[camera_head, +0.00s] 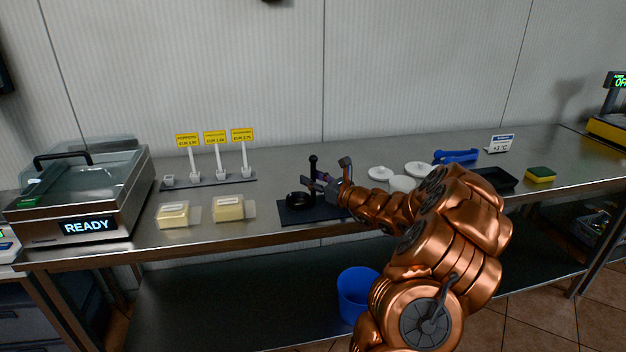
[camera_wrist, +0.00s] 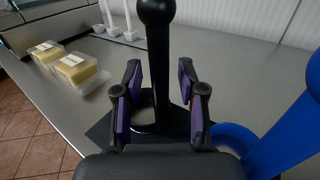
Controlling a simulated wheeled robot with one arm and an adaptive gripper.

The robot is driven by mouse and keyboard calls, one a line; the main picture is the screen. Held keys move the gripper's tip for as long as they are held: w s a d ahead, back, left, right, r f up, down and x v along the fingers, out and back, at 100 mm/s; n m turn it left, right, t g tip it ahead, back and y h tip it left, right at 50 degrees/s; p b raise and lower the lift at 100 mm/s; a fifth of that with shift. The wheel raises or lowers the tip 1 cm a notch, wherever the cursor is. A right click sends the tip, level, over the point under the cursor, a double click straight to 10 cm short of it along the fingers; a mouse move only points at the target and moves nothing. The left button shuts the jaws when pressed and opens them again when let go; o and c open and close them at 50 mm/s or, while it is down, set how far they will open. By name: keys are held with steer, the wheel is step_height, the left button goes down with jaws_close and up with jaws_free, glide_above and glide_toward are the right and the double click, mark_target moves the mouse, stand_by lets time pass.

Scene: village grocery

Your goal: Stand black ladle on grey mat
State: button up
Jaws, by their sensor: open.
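The black ladle (camera_head: 313,164) stands upright, its round-topped handle pointing up and its dark bowl (camera_head: 298,199) low at the left. In the wrist view its handle (camera_wrist: 158,60) rises between my fingers. The dark grey mat (camera_head: 293,217) lies flat on the steel counter, beneath the ladle; a strip of it shows in the wrist view (camera_wrist: 102,133). My gripper (camera_head: 320,184) is open, with its purple-padded fingers (camera_wrist: 158,105) on either side of the handle and gaps visible. The ladle's foot is partly hidden by my gripper.
A large blue item (camera_wrist: 285,140) is close at the right in the wrist view. Butter packs (camera_head: 172,215) and price tags (camera_head: 215,138) stand left. White lids (camera_head: 380,174), a black tray (camera_head: 497,178) and a sponge (camera_head: 540,174) lie right. A blue bin (camera_head: 356,290) is below.

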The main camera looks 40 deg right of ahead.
steer(key=shift+r, duration=0.15)
steer(key=s+d+b, duration=0.1)
steer(key=s+d, duration=0.1)
steer(key=s, duration=0.9)
steer(key=shift+s+d, duration=0.15)
steer(key=shift+s, duration=0.25)
